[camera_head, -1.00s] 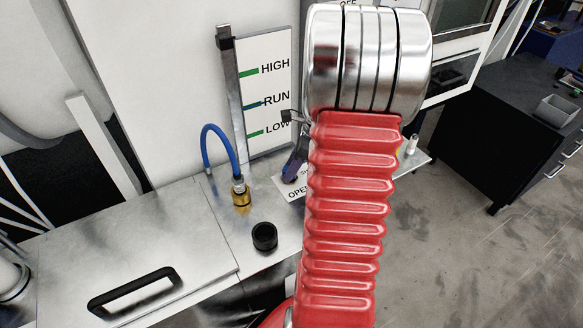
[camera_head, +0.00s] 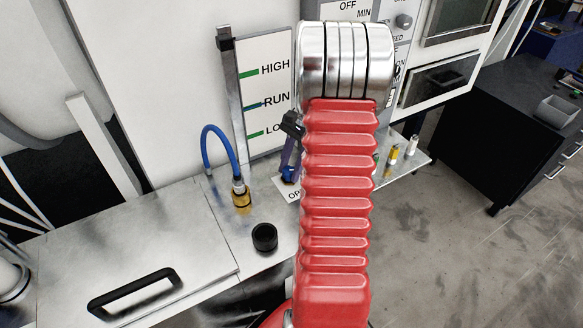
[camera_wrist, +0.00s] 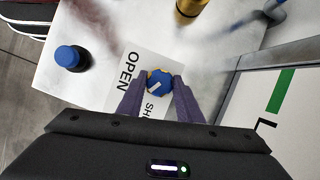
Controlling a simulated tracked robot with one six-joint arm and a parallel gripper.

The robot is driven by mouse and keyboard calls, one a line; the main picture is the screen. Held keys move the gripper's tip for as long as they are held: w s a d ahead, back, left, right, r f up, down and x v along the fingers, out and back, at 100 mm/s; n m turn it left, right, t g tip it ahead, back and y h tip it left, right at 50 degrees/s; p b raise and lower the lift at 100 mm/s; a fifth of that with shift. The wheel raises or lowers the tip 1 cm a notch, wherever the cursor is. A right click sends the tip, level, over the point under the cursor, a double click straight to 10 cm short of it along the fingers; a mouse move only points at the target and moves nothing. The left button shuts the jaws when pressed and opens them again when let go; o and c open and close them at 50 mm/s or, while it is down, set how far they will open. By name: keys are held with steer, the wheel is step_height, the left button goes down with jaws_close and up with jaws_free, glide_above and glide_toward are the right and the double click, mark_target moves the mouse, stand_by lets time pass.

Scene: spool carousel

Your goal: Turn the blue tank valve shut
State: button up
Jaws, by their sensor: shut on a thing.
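The blue valve knob (camera_wrist: 159,81) has a white mark on top, which runs slantwise between lower left and upper right in the wrist view. It stands on a white label (camera_wrist: 133,78) reading OPEN, with a second word partly hidden. My gripper (camera_wrist: 157,86) is shut on the knob, one purple finger on each side. In the head view, my gripper (camera_head: 289,172) reaches down at the label (camera_head: 287,192), partly behind my red arm.
A brass fitting (camera_head: 241,196) with a blue hose (camera_head: 213,133) stands left of the gripper. A short black cylinder (camera_head: 264,237) is in front. The level gauge (camera_head: 270,75) rises behind. Small bottles (camera_head: 393,155) stand on the shelf to the right.

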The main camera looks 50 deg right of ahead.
mark_target(290, 169)
steer(key=n+g, duration=0.2)
steer(key=n, duration=0.4)
steer(key=shift+w, duration=0.1)
steer(key=shift+g, duration=0.3)
steer(key=o, duration=1)
steer(key=shift+o, duration=0.2)
steer(key=shift+h, duration=0.3)
step_height(290, 169, up, 10)
steer(key=shift+f+n, duration=0.1)
steer(key=shift+n, duration=0.2)
